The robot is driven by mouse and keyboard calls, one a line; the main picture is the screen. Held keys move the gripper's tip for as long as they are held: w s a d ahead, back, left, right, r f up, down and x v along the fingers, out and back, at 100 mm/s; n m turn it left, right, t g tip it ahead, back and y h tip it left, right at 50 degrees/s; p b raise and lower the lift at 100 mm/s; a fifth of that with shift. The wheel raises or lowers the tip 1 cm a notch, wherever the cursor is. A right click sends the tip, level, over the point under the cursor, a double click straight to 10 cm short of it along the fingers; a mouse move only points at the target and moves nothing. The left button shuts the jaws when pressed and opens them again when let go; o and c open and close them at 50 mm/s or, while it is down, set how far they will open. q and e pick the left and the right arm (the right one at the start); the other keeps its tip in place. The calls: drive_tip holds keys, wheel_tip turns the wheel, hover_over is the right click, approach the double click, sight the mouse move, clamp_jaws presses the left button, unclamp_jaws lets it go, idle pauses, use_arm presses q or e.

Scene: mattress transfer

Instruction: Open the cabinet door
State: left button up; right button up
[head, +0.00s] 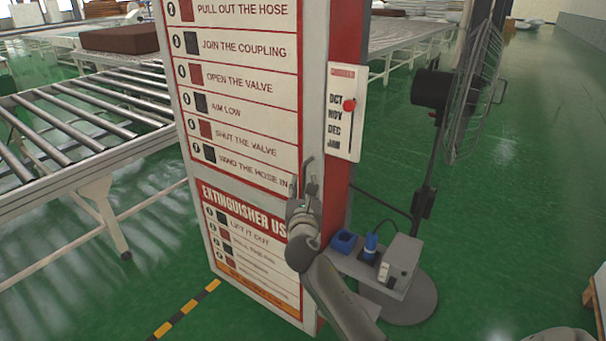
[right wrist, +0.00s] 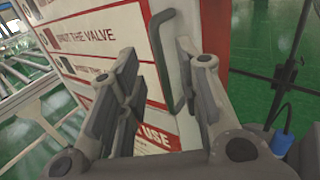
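The cabinet (head: 245,190) is a tall red and white box with hose and extinguisher instructions on its front. In the right wrist view, its dark bar handle (right wrist: 156,48) stands upright near the front's right edge. My right gripper (head: 303,180) is raised in front of the cabinet's right edge. In the right wrist view, the right gripper's fingers (right wrist: 157,52) are spread apart, with the handle showing in the gap between them. I cannot tell whether either finger touches it. In the head view the gripper hides most of the handle.
A grey stand with blue fittings (head: 371,244) is right of the cabinet's base. A black fan (head: 470,90) stands further right. A roller conveyor (head: 80,130) is on the left. Green floor (head: 510,200) is open at the right.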

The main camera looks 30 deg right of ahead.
sight(304, 177)
drive_tip(key=x, duration=0.5)
drive_tip(key=shift+w, duration=0.2)
drive_tip(key=shift+w+d+f, duration=0.1)
drive_tip(key=shift+w+d, duration=0.15)
drive_tip(key=shift+w, duration=0.05)
drive_tip(key=c, duration=0.6)
use_arm(q)
drive_tip(key=shift+w+d+r, duration=0.1)
drive_tip(key=shift+w+r, duration=0.05)
drive_tip(key=shift+w, duration=0.45)
drive_tip(key=shift+w+d+r, duration=0.1)
drive_tip(key=shift+w, duration=0.5)
use_arm(e)
clamp_jaws()
use_arm(q)
drive_tip(key=shift+w, duration=0.1)
